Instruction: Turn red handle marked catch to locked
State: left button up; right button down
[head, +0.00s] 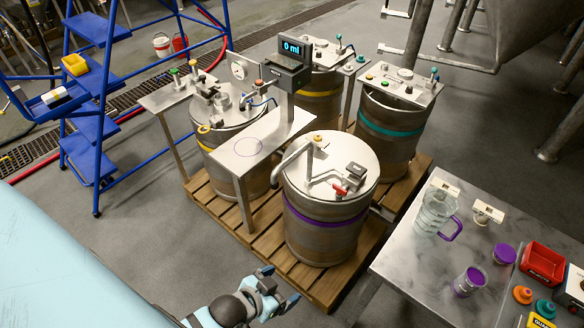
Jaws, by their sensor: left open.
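A small red handle (339,191) sits on the lid of the steel drum with the purple band (327,221), at the front of the pallet. It lies beside a dark square block on the lid. Any marking on the handle or lid is too small to read. My left gripper (281,286) is at the bottom centre, open and empty. It is apart from the drum, lower and to the left of the red handle in the picture. My right gripper is not in view.
More drums with yellow and teal bands stand behind on the wooden pallet (282,258). A small steel table (236,160) with a "0 ml" display (292,48) is left of the purple-banded drum. A steel bench (414,268) with a jug (434,214) is at right.

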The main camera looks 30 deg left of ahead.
aim_at(339, 191)
jog(key=u, duration=0.55)
jog(key=i+l+u, duration=0.7)
jog(key=k+j, duration=0.1)
